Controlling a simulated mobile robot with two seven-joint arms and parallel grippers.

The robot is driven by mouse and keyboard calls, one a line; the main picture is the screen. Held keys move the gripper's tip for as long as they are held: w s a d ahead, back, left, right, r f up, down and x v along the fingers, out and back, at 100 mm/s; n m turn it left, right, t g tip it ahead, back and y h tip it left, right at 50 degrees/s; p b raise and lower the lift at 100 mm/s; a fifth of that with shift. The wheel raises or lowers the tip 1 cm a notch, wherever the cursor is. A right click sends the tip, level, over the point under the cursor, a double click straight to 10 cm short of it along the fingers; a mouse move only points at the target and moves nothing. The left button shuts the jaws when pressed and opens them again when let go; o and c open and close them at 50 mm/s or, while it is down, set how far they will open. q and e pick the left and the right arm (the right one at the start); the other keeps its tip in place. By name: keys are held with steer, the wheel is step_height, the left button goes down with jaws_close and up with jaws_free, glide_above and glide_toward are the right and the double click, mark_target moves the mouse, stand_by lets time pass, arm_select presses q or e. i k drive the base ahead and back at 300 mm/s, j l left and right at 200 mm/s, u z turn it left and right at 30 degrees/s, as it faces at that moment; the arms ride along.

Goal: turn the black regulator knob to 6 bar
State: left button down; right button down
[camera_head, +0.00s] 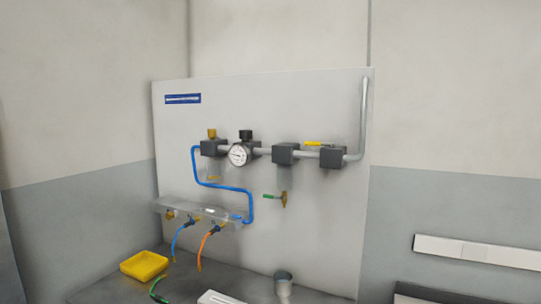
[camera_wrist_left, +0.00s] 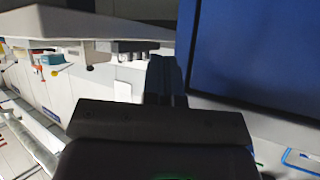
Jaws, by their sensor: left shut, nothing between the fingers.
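The black regulator knob (camera_head: 246,135) sits on top of the regulator, upright, on the pale wall panel in the head view. The round white pressure gauge (camera_head: 238,155) is on the regulator's front, just below the knob. Its needle and figures are too small to read. My left gripper (camera_wrist_left: 165,75) shows only in the left wrist view, shut and empty, away from the panel. My right gripper is in neither view.
A grey pipe joins several dark blocks (camera_head: 285,154), with a yellow lever (camera_head: 318,144) at the right. A blue hose (camera_head: 220,186) loops below. A yellow tray (camera_head: 144,265) and a grey cup (camera_head: 283,284) stand on the bench (camera_head: 110,289). The air before the knob looks clear.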

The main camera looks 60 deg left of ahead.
mark_target(245, 135)
steer(key=k+l+u, duration=0.2)
steer(key=l, duration=0.2)
steer(key=l+u, duration=0.15)
steer(key=l, duration=0.3)
steer(key=i+j+u, duration=0.1)
steer(key=u, duration=0.3)
steer(key=i+j+u, duration=0.1)
steer(key=u, duration=0.35)
steer(key=i+j+u, duration=0.1)
steer(key=u, duration=0.3)
steer(key=i+j+u, duration=0.1)
steer(key=u, duration=0.35)
